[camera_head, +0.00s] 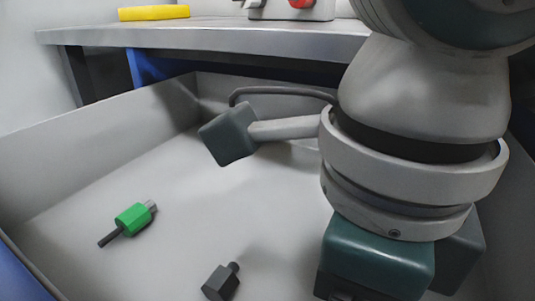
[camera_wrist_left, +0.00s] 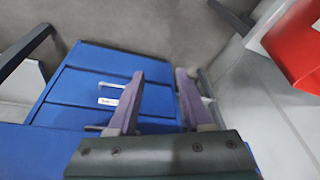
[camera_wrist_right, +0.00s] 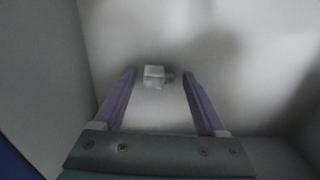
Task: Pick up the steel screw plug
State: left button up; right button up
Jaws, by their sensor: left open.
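The steel screw plug (camera_head: 221,282) is a small dark grey block with a short stub, lying on the tray floor at the bottom of the head view. It also shows, paler, in the right wrist view (camera_wrist_right: 154,76), framed between the fingertips. My right gripper (camera_wrist_right: 158,88) is open with nothing in its jaws. In the head view its teal body is right of the plug, and its fingers are hidden. My left gripper (camera_wrist_left: 158,88) shows only in its own wrist view, open and empty, above a blue surface away from the plug.
A green piece (camera_head: 133,219) with a dark rod lies left of the plug in the grey high-walled tray (camera_head: 95,135). Behind stands a table (camera_head: 220,38) with a yellow object (camera_head: 153,13) and a box with a red button (camera_head: 300,3). A red object (camera_wrist_left: 292,45) is near my left gripper.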

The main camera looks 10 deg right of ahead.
grip_shut()
dwell(0.3)
